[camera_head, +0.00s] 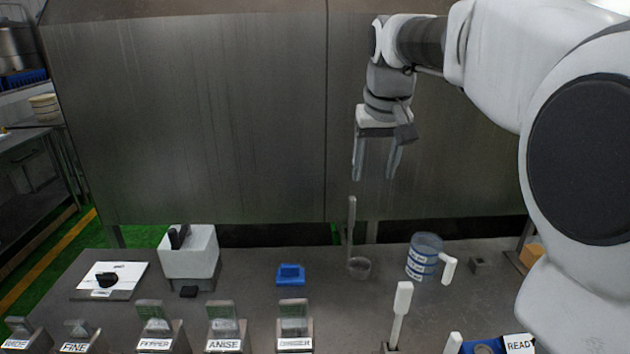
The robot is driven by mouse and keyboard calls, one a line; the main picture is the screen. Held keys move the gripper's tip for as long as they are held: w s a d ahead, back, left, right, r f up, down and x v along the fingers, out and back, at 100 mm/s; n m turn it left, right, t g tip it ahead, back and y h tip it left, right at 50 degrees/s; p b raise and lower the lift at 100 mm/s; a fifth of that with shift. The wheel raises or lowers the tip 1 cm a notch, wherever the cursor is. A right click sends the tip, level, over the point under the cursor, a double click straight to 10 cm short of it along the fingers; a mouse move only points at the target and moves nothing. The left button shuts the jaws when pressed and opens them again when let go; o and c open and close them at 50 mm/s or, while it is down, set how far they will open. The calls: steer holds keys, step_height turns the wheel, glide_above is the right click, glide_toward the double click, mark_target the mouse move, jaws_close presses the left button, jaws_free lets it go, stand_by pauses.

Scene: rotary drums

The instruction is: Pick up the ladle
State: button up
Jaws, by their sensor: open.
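The ladle (351,230) stands on the grey worktop right of the middle, with a thin pale handle rising upright from a small round cup (360,267). My gripper (373,173) points down above the worktop, its two long fingers apart and nothing between them. In the picture its fingertips are just above the top of the handle and slightly to its right. The gap in depth between gripper and ladle cannot be told from this one view.
A clear blue-banded drum (424,257) with a white handle stands right of the ladle. A blue block (290,275) lies to its left. A white-handled tool (401,304) stands upright in front. A white box (188,254) and labelled holders (225,328) are further left. A metal panel (200,110) rises behind.

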steer(key=w+f+g+p, duration=0.1)
steer(key=w+p, duration=0.3)
steer(key=w, duration=0.9)
steer(key=g+p, duration=0.1)
steer(key=p, duration=0.3)
glide_above(351, 219)
step_height(351, 219, down, 9)
steer(key=f, duration=0.4)
steer(key=f+b, duration=0.1)
steer(key=f, duration=0.2)
steer(key=w+f, duration=0.1)
steer(key=f, duration=0.3)
steer(key=shift+f+b, duration=0.3)
steer(key=shift+b, duration=0.1)
steer(key=shift+w+f+p, duration=0.2)
steer(key=shift+f+p, duration=0.6)
steer(key=shift+f, duration=2.3)
jaws_close()
steer(key=shift+r, duration=0.1)
